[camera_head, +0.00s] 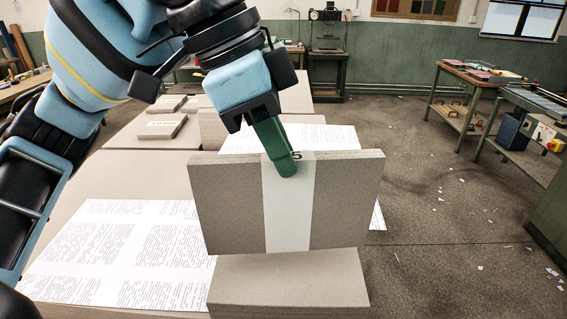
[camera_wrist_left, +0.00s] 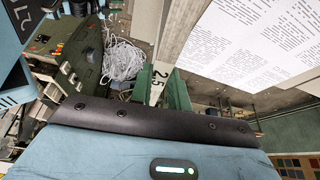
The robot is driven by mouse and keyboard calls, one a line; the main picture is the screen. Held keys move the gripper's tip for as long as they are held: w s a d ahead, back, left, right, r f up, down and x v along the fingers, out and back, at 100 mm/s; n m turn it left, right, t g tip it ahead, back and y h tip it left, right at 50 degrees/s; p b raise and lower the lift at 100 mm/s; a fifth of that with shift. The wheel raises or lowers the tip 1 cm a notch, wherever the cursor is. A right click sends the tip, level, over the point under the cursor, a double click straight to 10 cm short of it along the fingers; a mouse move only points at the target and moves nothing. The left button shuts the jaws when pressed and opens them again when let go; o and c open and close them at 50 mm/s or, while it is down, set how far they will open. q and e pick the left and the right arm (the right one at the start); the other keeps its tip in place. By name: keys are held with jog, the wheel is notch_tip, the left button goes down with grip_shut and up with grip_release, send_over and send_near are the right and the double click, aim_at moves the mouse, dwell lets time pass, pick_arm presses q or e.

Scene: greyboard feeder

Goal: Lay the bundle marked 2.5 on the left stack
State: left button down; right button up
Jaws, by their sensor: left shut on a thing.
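The grey board bundle (camera_head: 340,205) has a white paper band around its middle and hangs on edge, its broad face toward the head camera. My left gripper (camera_head: 285,168) is shut on its top edge at the band. In the left wrist view the band (camera_wrist_left: 154,80) reads 2.5 between the green fingers, and the bundle (camera_wrist_left: 182,25) runs away from them. A grey stack (camera_head: 288,285) shows below the bundle in the head view; the gap between them cannot be judged. I cannot tell which stack is the left one. My right gripper is out of view.
Printed sheets (camera_head: 130,250) lie on the table left of the bundle and behind it. Smaller banded bundles (camera_head: 163,127) lie farther back at the left. A wooden side table (camera_head: 470,80) stands at the far right. The floor between is open, with paper scraps.

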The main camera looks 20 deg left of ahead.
pick_arm(q)
jog(key=shift+w+f, duration=0.35)
jog(key=shift+f, duration=0.55)
jog(key=shift+w+f, duration=0.35)
jog(key=shift+f, duration=0.5)
jog(key=shift+f, duration=0.1)
jog(key=c, duration=1.3)
grip_release()
jog(key=shift+f, duration=0.1)
jog(key=shift+c, duration=0.2)
jog(key=v, duration=1.2)
